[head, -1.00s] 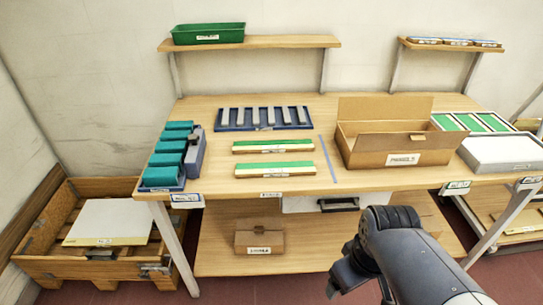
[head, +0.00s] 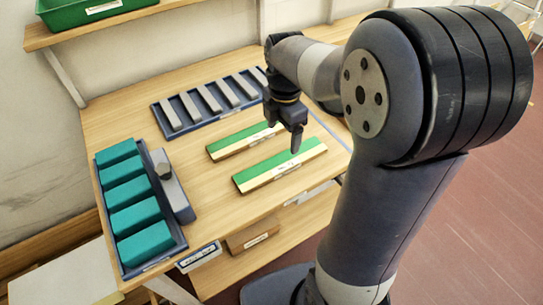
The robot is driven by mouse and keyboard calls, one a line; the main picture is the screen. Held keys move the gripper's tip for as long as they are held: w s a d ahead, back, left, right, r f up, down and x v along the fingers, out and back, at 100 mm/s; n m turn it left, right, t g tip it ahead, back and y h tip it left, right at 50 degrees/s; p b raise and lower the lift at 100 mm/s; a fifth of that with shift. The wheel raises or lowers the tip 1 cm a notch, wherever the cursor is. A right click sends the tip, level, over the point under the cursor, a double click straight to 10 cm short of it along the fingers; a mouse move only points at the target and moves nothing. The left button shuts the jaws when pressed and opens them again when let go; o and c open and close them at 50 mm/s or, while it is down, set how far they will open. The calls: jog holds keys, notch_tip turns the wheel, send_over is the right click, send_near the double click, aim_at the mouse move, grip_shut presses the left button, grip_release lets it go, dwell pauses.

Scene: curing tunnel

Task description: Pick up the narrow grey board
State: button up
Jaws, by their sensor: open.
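Several narrow grey boards (head: 207,99) stand side by side in a dark blue rack (head: 158,117) at the back of the wooden table; which one is meant I cannot tell. My gripper (head: 296,145) points down over the two green-and-cream strips, to the right of and nearer than the rack. It is open, with nothing seen between its fingers. It is apart from the grey boards. My forearm hides the table's back right, and the right end of the rack lies close beside it.
The two green-and-cream strips (head: 281,165) lie in the middle of the table. Teal blocks (head: 132,195) fill a blue tray at the left, beside a grey device with a knob (head: 170,180). A green bin (head: 90,10) sits on the shelf above.

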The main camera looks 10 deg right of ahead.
aim_at(284, 161)
jog(key=f, duration=0.9)
jog(key=shift+s+d+f, duration=0.25)
jog(key=shift+s, duration=0.05)
jog(key=c, duration=1.1)
jog(key=shift+r, duration=0.1)
notch_tip(284, 161, up, 10)
jog(key=shift+f, duration=0.1)
